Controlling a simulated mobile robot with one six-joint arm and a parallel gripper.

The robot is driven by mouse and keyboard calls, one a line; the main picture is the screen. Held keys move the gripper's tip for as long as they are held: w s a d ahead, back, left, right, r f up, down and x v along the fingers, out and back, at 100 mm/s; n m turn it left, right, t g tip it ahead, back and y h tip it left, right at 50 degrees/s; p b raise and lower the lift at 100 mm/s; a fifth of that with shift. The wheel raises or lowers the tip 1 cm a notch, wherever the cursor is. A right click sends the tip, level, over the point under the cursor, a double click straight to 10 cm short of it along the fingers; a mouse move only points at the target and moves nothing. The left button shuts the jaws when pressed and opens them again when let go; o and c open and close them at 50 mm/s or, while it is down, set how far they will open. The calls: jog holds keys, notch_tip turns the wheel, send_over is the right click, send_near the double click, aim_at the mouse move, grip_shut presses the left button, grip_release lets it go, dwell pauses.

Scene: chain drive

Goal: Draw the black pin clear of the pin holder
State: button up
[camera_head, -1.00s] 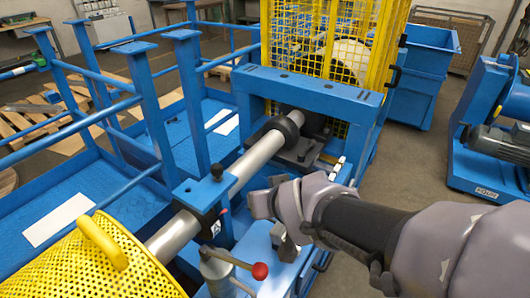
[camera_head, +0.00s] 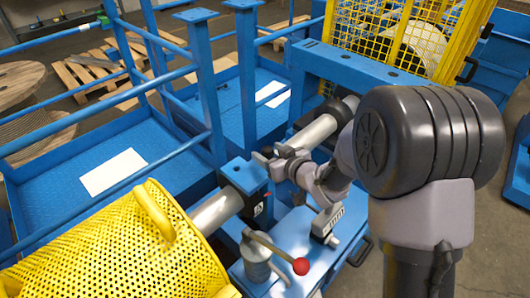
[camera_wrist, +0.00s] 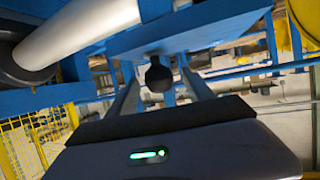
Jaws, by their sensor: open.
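The black pin (camera_wrist: 158,76) shows in the wrist view as a round black knob with a short neck, below a blue block in that picture. I take this blue block (camera_wrist: 205,30) to be the pin holder. In the head view the pin holder (camera_head: 241,176) is the blue block around the silver shaft, and my gripper hides the pin. My gripper (camera_head: 264,158) is at the top of the block. Its two fingers (camera_wrist: 160,90) are open, one on each side of the knob in the wrist view. I cannot tell whether they touch it.
A silver shaft (camera_head: 216,212) runs through the block from a yellow perforated guard (camera_head: 120,250). A lever with a red ball (camera_head: 301,266) stands in front. Blue posts and rails (camera_head: 205,85) rise behind the block. A yellow cage (camera_head: 375,40) stands at the back.

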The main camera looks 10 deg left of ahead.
jog(key=x, duration=0.4)
jog(key=shift+b, duration=0.3)
jog(key=shift+r, duration=0.1)
grip_shut()
